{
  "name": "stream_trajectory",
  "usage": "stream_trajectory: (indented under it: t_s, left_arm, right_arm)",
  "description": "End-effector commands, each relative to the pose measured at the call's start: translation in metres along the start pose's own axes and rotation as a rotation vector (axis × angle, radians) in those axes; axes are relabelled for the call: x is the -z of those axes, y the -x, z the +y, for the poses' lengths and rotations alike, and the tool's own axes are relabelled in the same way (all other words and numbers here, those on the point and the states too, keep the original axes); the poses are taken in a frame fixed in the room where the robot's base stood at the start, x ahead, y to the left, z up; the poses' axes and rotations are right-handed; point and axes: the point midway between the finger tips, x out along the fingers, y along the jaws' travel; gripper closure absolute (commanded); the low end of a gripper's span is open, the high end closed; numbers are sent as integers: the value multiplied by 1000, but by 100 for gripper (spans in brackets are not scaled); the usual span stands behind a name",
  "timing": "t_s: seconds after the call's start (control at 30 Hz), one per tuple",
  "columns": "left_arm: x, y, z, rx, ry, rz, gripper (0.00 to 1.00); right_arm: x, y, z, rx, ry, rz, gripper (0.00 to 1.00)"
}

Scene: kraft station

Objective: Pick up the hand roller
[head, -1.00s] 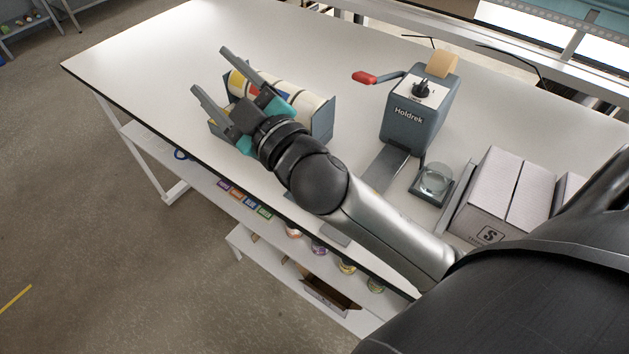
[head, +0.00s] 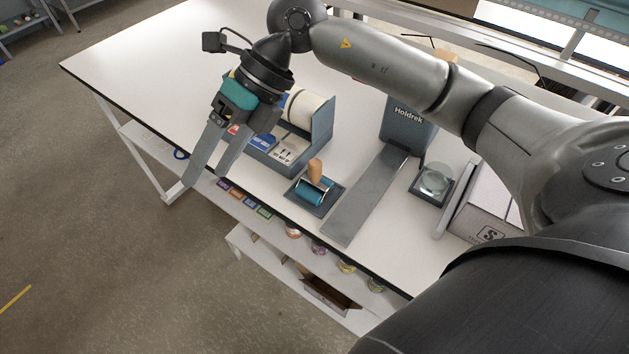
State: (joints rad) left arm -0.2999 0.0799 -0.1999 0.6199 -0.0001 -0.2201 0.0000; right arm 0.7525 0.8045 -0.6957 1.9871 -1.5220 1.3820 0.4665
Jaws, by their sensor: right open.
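The hand roller (head: 313,188) has a blue roller and an upright wooden handle. It rests on a small dark tray (head: 329,207) near the front edge of the table, left of the grey metal plate. My right gripper (head: 205,180) is open and empty, its two fingers pointing down over the front edge of the table. It is to the left of the hand roller, clearly apart from it. My left gripper is not in view.
A dark holder (head: 321,124) with white rolls and labels stands behind the roller, partly hidden by my right gripper. The Holdrek machine (head: 405,115), a glass dish (head: 435,180) and a box (head: 485,205) stand to the right. The table (head: 130,65) is clear at left.

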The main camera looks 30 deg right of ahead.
Motion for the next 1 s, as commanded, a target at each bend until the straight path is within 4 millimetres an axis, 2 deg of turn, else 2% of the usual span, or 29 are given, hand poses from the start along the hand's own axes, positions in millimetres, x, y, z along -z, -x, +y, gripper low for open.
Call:
stream_trajectory:
  t_s: [0.03, 0.1, 0.2, 0.3, 0.43, 0.57, 1.0]
  left_arm:
    - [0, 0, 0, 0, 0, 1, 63]
    - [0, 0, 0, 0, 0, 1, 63]
    - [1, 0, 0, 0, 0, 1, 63]
    - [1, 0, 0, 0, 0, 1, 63]
    - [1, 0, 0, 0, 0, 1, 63]
    - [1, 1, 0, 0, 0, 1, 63]
    - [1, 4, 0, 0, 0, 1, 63]
  right_arm:
    - [3, 14, -24, 118, -9, 37, 29]
    - [10, 36, -55, 274, -33, 92, 29]
    - [20, 70, -90, 466, -85, 155, 29]
    - [28, 99, -113, 604, -139, 197, 29]
    - [36, 121, -126, 698, -181, 227, 29]
    - [41, 119, -135, 722, -195, 239, 29]
    - [63, 58, -185, 716, -192, 238, 29]
